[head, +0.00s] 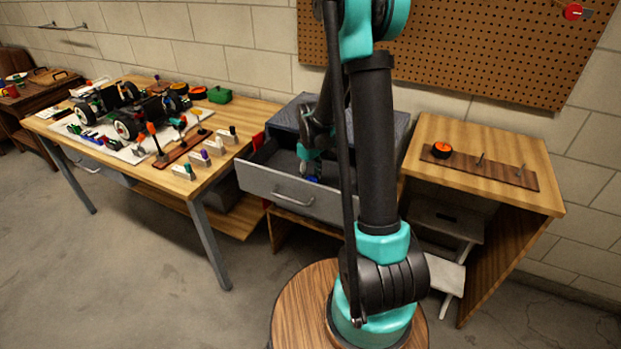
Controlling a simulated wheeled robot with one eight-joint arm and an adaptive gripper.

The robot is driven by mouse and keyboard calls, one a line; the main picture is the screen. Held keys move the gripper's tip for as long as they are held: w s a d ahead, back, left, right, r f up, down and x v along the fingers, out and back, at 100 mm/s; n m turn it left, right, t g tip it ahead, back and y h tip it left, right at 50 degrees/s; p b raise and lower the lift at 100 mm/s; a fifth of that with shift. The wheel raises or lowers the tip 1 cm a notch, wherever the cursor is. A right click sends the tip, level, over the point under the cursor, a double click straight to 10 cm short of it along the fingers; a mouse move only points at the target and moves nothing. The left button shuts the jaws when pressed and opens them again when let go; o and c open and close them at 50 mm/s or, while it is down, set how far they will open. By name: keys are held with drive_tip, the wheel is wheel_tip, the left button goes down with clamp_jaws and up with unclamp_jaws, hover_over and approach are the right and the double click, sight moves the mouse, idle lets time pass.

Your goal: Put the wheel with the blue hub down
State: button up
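My gripper (311,172) is small in the head view, pointing down into the open grey drawer (284,194) in the middle. A small blue patch (313,179) shows right at its fingertips, and may be the blue hub of the wheel. The wheel's tyre is not clear against the dark drawer inside. I cannot tell whether the fingers are shut on it or whether it touches the drawer floor. My upper arm hides the right part of the drawer.
A right-hand bench (520,138) bears a brown peg board (500,171) with an orange-hubbed wheel (441,150) at its left end and two bare pegs. Open floor lies in front.

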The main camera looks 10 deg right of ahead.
drive_tip(key=shift+f, duration=0.15)
drive_tip(key=o, duration=1.3)
wheel_tip(320, 180, up, 12)
drive_tip(key=shift+r, duration=0.2)
